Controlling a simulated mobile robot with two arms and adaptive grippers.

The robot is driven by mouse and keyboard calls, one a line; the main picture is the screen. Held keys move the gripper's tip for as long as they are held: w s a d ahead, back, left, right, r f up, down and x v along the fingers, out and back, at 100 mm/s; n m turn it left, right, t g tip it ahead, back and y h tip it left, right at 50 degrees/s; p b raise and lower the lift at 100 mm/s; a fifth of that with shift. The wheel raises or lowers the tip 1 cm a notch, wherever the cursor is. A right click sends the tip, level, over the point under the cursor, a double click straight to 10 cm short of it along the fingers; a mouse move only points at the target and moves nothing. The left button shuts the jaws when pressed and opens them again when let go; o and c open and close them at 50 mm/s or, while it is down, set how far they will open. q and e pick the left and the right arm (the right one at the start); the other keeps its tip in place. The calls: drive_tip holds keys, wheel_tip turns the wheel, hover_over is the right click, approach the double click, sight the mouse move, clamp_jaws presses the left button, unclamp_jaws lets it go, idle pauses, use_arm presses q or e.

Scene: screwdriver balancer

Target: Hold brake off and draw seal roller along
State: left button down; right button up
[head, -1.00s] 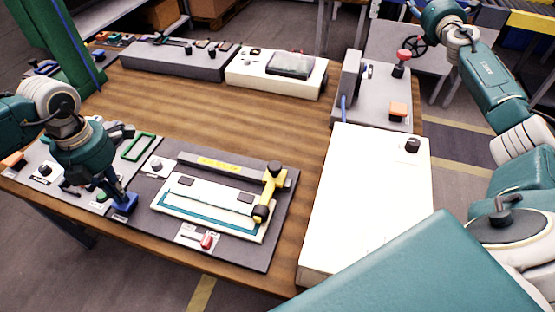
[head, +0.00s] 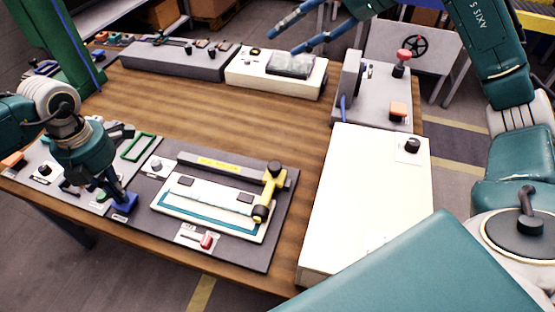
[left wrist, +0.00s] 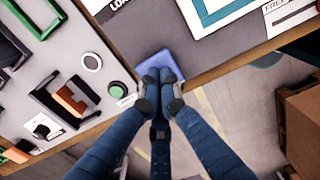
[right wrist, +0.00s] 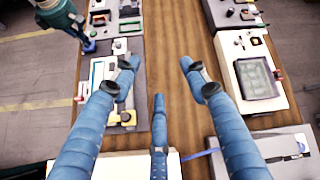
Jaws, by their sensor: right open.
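The seal roller, a yellow handle with black ends (head: 273,183), stands at the right end of a white plate with a teal strip (head: 205,215) on a dark board (head: 260,253). A blue pad (head: 126,206), which may be the brake, sits at the board's left front corner; it also shows in the left wrist view (left wrist: 163,60). My left gripper (head: 116,195) is over this pad with its fingertips together, touching or nearly touching it. My right gripper (head: 282,45) is open and empty, high above the table's back, far from the roller. It shows in the right wrist view (right wrist: 158,65).
A small red lever (head: 207,241) sits at the board's front. A white box (head: 375,200) stands to the right. A cream unit (head: 245,75) and a dark grey unit (head: 160,57) line the back. Bare wood (head: 285,130) lies between them and the board.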

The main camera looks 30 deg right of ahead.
sight(275, 165)
drive_tip(key=s+a+f+g+h, duration=0.1)
drive_tip(key=s+a+f+g, duration=0.15)
drive_tip(key=s+f, duration=0.35)
drive_tip(key=s+a+f+g+h, duration=0.1)
drive_tip(key=s+f+g, duration=0.25)
drive_tip(key=f, duration=0.45)
drive_tip(key=shift+h, duration=0.3)
drive_tip(key=x, duration=1.1)
drive_tip(key=shift+s+a+f, duration=0.25)
drive_tip(key=shift+a+f, duration=0.05)
drive_tip(key=shift+f, duration=0.05)
clamp_jaws()
